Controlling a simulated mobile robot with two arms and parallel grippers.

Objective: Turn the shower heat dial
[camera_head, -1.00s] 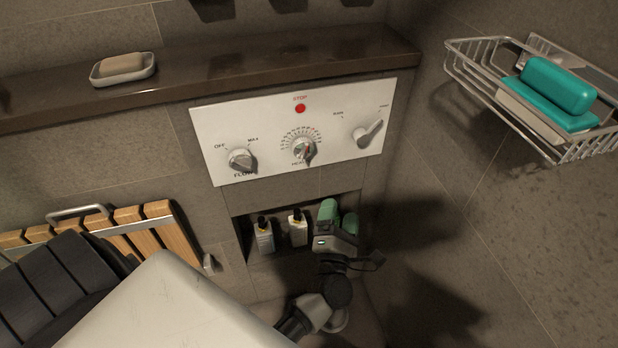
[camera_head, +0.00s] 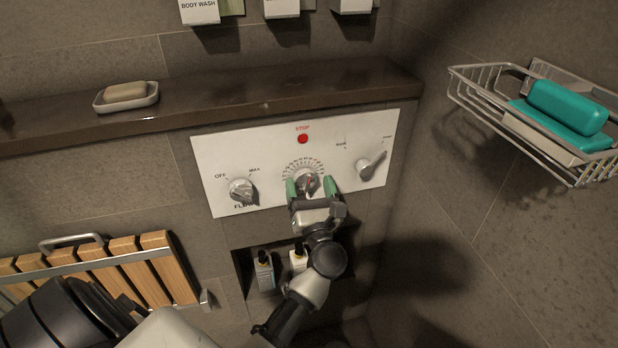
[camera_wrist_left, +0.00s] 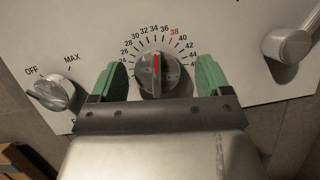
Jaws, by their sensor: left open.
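The white control panel (camera_head: 228,150) on the wall carries the heat dial (camera_head: 307,178), a round metal knob with a red pointer line and a number scale. In the left wrist view the heat dial (camera_wrist_left: 156,72) has its red line pointing nearly straight up, around 34 to 36. My left gripper (camera_head: 311,188) is open, with its green fingers on either side of the dial. In the left wrist view the left gripper (camera_wrist_left: 160,78) shows a gap between each finger and the knob. My right gripper is not in view.
The flow knob (camera_head: 241,191) is left of the dial, a lever (camera_head: 371,166) right, and the red stop button (camera_head: 303,139) above. A ledge (camera_head: 230,98) runs over the panel. Bottles (camera_head: 264,272) stand in the niche below. A wire basket (camera_head: 480,95) juts out at right.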

